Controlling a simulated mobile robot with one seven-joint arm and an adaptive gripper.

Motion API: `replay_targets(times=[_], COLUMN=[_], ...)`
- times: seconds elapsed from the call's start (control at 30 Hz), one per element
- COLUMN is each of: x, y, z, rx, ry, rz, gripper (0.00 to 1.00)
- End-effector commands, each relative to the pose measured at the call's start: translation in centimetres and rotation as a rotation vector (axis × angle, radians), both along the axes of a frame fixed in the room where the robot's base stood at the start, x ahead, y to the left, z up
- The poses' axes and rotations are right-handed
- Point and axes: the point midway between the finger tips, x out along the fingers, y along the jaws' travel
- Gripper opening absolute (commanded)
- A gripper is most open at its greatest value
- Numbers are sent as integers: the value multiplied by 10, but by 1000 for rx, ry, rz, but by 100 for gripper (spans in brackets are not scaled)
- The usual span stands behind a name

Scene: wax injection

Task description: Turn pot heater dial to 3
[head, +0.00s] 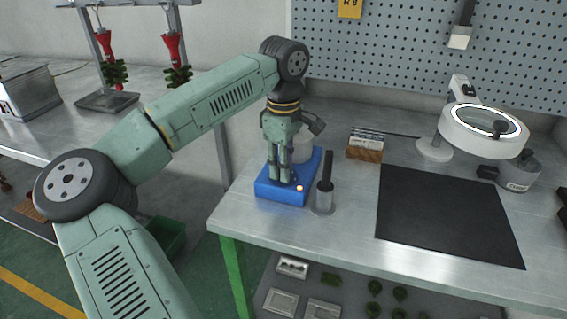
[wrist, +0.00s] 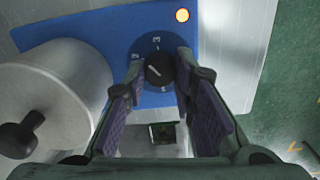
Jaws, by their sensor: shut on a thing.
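The blue pot heater (head: 283,196) sits near the left front corner of the metal workbench. It also shows in the wrist view (wrist: 100,22). A grey pot (head: 304,150) stands on it, with its black-knobbed lid (wrist: 52,90) at left in the wrist view. The dark heater dial (wrist: 148,44) has white numbers, with 2 and 3 legible on its far side. My gripper (head: 283,182) points down at the heater's front. In the wrist view my gripper (wrist: 160,72) is shut on the dial's knob. The fingers hide part of the dial, and the pointer's exact setting is unclear.
An orange light (head: 300,188) glows on the heater. A wooden block (head: 364,152), black mat (head: 445,215) and ring-lamp magnifier (head: 485,132) lie farther right. The bench's left edge is near.

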Motion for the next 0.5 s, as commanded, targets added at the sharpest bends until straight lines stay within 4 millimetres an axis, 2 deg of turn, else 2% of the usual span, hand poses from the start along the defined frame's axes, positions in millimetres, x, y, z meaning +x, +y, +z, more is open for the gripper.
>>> replay_targets(times=[0.5], x=[0], y=[-1], z=[0], rx=[-1], ry=[0], rz=[-457], gripper=[0])
